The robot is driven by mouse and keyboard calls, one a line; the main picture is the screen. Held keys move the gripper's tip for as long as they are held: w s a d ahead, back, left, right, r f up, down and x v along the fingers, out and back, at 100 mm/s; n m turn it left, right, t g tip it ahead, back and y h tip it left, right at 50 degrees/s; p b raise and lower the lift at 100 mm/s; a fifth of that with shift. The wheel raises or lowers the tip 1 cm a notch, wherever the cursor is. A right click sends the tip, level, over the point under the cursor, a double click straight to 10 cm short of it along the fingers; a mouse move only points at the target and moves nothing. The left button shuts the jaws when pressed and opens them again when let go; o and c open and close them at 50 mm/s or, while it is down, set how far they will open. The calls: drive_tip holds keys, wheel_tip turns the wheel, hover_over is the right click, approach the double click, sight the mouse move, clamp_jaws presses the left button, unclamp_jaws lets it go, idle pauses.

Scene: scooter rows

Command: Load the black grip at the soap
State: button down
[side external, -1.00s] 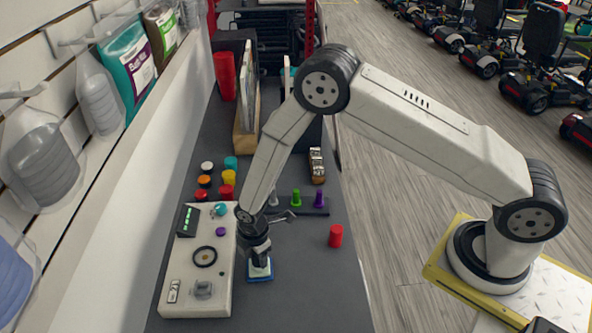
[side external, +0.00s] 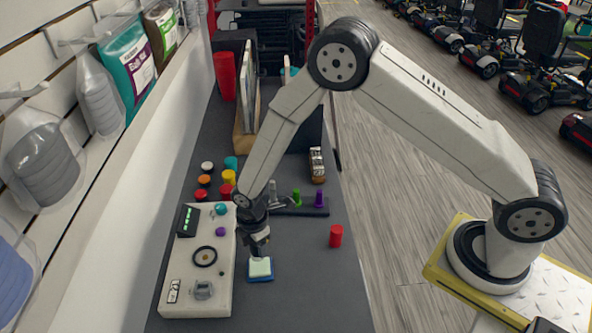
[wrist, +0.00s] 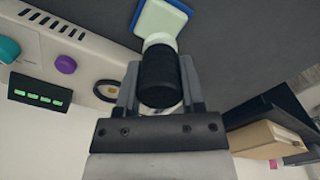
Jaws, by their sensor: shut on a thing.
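My gripper (side external: 260,245) is in the side view, just above and behind the soap (side external: 260,267), a pale green block on a blue base. In the wrist view, my gripper (wrist: 157,78) is shut on the black grip (wrist: 158,76), a dark cylinder between the two fingers. A pale rounded part shows at the grip's far end. The soap (wrist: 160,17) and its blue rim show beyond that end, partly hidden by it. I cannot tell whether the grip touches the soap.
A white control panel (side external: 190,275) with knobs and a green display stands close on the left. A red cylinder (side external: 335,236) stands to the right. Several coloured caps and a rack with green and purple pegs lie behind. The grey bench in front is clear.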

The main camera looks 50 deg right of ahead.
drive_tip(key=shift+r, duration=1.1)
drive_tip(key=shift+r, duration=0.1)
drive_tip(key=shift+w+d+r+m, duration=0.15)
drive_tip(key=shift+d+r+m, duration=0.2)
drive_tip(key=shift+m, duration=0.05)
drive_tip(key=s+d+r+m, duration=0.3)
drive_tip(key=d+r+m, duration=1)
drive_tip(key=m, duration=0.3)
drive_tip(key=shift+d+r, duration=0.4)
drive_tip(key=shift+d, duration=0.05)
